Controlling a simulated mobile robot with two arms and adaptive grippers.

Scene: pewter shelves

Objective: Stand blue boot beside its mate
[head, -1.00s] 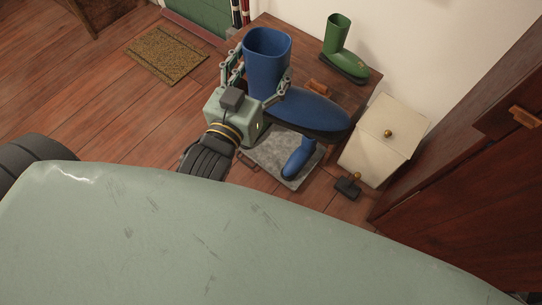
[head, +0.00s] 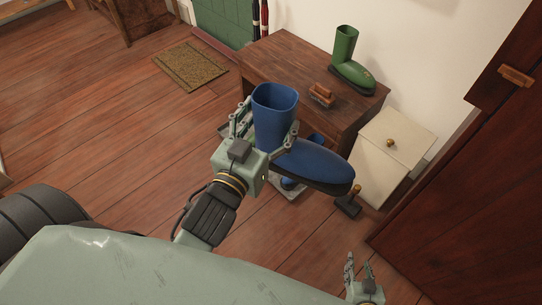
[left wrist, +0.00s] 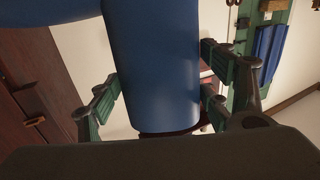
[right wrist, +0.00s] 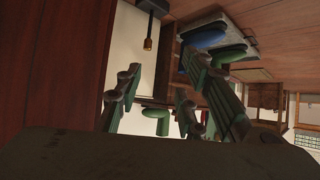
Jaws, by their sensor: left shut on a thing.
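My left gripper (head: 267,124) is shut on the shaft of a blue boot (head: 312,160) and holds it upright in the air, toe to the right. In the left wrist view the blue shaft (left wrist: 155,65) fills the space between the fingers. A second blue boot (head: 289,183), its mate, stands on a grey tray (head: 291,194) on the floor. The held boot hides most of it in the head view. In the right wrist view blue boot shapes (right wrist: 204,38) show at the tray (right wrist: 205,22). My right gripper (head: 359,263) is open and empty at the lower right.
A wooden table (head: 262,58) carries a green boot (head: 347,55) and a brown brush (head: 321,95). A cream bin (head: 389,155) and a dark brush with a knob (head: 348,204) stand right of the tray. A dark cabinet (head: 465,185) bounds the right. The left floor is open around a doormat (head: 190,66).

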